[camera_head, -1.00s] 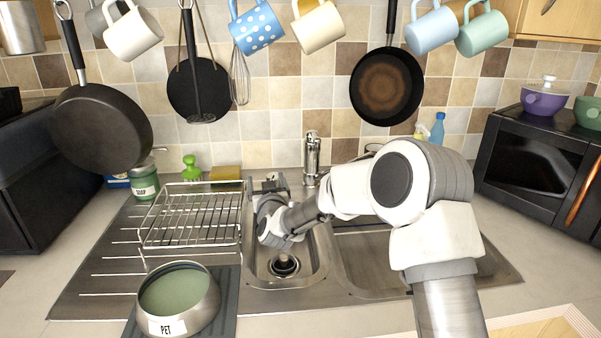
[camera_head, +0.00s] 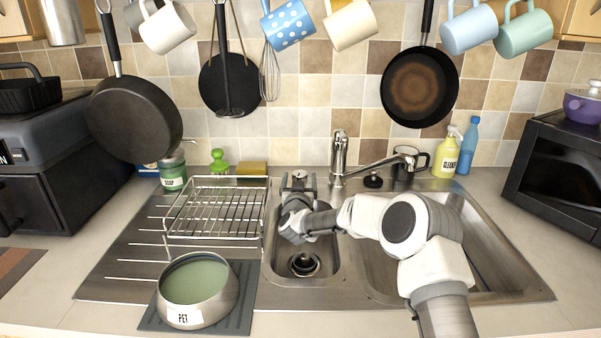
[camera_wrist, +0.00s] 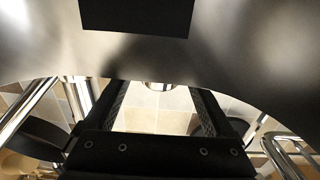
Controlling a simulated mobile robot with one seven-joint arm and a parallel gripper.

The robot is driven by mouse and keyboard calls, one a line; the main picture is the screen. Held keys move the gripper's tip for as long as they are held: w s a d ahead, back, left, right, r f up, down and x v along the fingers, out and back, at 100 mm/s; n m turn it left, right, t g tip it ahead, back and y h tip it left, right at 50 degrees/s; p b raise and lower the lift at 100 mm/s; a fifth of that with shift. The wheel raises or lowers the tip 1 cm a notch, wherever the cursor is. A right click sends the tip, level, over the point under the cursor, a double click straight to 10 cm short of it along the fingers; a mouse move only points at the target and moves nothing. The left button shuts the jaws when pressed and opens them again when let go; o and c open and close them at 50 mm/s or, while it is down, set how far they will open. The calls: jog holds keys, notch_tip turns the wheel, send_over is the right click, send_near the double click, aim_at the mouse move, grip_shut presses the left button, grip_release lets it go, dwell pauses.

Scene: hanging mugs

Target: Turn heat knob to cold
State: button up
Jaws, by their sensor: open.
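My gripper (camera_head: 299,184) is at the back of the left sink basin, left of the chrome tap (camera_head: 339,158). In the wrist view my open gripper (camera_wrist: 158,105) has its two dark fingers apart, with nothing held between them. A small rounded metal piece (camera_wrist: 160,86) shows beyond the gap; I cannot tell what it is. No knob is clearly marked as the heat knob. A black round knob-like piece (camera_head: 373,181) sits right of the tap, apart from my gripper. Its setting cannot be read.
A wire dish rack (camera_head: 215,210) stands left of the basin, with a metal pet bowl (camera_head: 197,290) in front. A dark mug (camera_head: 404,172) and a cleaner bottle (camera_head: 444,158) stand behind the right basin. Pans and mugs hang above. A black oven (camera_head: 50,180) is at left.

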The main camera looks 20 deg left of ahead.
aim_at(300, 171)
jog(key=shift+x, duration=2.6)
